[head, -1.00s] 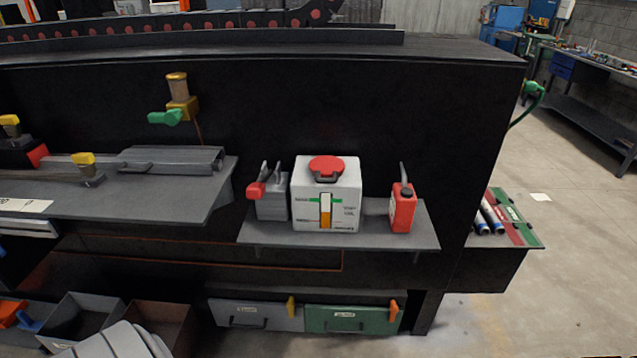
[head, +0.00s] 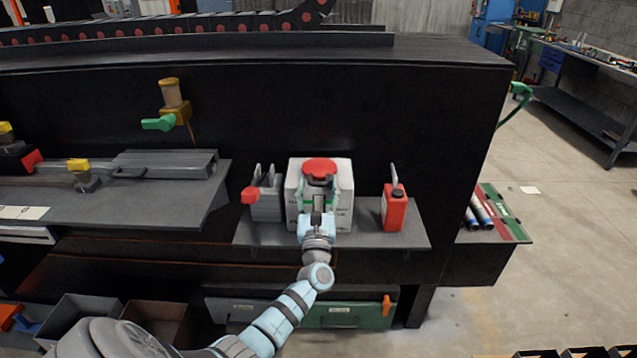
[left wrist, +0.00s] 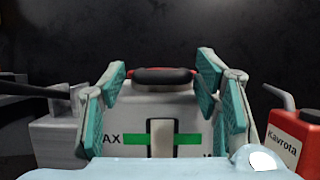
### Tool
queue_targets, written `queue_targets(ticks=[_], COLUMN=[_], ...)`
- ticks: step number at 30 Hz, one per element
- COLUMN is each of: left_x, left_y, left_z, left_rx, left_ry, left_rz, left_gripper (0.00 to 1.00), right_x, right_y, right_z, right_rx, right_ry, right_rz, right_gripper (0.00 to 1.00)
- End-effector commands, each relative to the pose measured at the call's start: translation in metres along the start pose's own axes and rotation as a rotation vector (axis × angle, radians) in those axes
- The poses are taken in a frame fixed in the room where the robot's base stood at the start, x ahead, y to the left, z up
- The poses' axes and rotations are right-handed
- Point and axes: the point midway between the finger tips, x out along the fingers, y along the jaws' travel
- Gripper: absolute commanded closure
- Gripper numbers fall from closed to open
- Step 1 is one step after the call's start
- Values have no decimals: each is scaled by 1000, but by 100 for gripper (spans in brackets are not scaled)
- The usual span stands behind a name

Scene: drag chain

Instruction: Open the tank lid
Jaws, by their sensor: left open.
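The white tank (head: 343,175) stands on the small dark shelf with its round red lid (head: 320,167) on top. My left gripper (head: 318,200) is in front of the tank and hides much of its front face. In the left wrist view the open gripper (left wrist: 162,92) has one finger on each side, with the lid's dark handle (left wrist: 162,75) and red rim seen between them. The tank's front (left wrist: 135,100) shows a green level band. The lid sits flat on the tank. My right gripper is not in view.
A grey can with a red part (head: 266,203) stands left of the tank, and a red bottle (head: 394,209) stands to its right. The shelf (head: 400,238) has narrow free room in front. A green valve handle (head: 158,123) is on the wall at upper left.

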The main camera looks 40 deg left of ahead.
Motion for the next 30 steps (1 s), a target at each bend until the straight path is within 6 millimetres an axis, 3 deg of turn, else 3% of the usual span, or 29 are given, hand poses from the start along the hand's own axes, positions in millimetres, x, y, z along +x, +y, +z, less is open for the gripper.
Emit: queue_targets(ticks=[11, 22, 30], left_x=[10, 10, 12], left_y=[0, 1, -5], left_z=[-1, -1, 3], left_rx=[1, 2, 2], left_ry=[2, 1, 19], left_rz=[-1, 0, -5], left_gripper=[43, 99, 100], right_x=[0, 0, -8], right_y=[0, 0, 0], right_z=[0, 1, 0], right_rx=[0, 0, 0], right_ry=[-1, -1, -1], right_rz=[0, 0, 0], right_gripper=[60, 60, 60])
